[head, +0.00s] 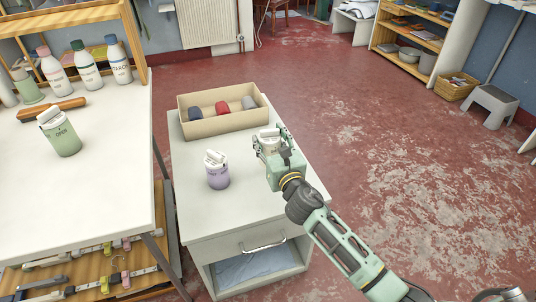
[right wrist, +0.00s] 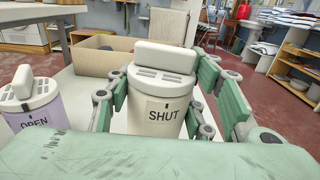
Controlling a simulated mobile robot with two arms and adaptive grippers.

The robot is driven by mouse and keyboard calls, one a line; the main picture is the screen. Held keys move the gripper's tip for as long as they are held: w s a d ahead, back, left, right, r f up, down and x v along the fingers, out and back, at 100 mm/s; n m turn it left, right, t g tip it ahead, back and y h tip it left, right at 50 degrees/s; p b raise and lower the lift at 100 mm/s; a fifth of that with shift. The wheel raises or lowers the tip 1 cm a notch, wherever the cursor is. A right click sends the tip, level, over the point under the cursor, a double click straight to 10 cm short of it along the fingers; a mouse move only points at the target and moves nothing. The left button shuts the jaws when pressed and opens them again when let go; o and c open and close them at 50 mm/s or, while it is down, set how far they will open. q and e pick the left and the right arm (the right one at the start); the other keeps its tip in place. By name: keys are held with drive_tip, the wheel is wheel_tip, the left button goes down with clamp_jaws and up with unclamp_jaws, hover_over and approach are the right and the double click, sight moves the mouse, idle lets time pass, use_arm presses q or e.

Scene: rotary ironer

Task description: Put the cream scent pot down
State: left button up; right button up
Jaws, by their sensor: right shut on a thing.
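The cream scent pot (head: 269,136) is between the fingers of my right gripper (head: 275,150), over the right part of the white cabinet's top (head: 245,203). In the right wrist view the cream pot (right wrist: 160,112) is upright, with a pale lid bar and the word SHUT on its front. The green fingers stand on both sides of it. The pot's base is hidden, so I cannot tell whether it touches the top. My left gripper is not in view.
A lilac scent pot (head: 217,171) stands left of the cream one. A cardboard box (head: 225,125) with dark, red and grey items sits at the back. A green pot (head: 60,136) and several bottles stand on the left table (head: 95,165). The cabinet's front top is clear.

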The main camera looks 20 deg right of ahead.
drive_tip(key=shift+w+f, duration=0.25)
drive_tip(key=shift+w, duration=0.2)
drive_tip(key=shift+f+b, duration=0.3)
drive_tip(key=shift+f, duration=0.05)
wheel_tip(320, 180, down, 4)
drive_tip(key=shift+r+b, duration=0.25)
drive_tip(key=shift+b, duration=0.85)
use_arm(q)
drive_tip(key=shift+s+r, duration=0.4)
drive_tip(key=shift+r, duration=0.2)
use_arm(e)
drive_tip(key=shift+r, duration=0.1)
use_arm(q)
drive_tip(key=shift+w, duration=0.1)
use_arm(e)
drive_tip(key=o, duration=1.2)
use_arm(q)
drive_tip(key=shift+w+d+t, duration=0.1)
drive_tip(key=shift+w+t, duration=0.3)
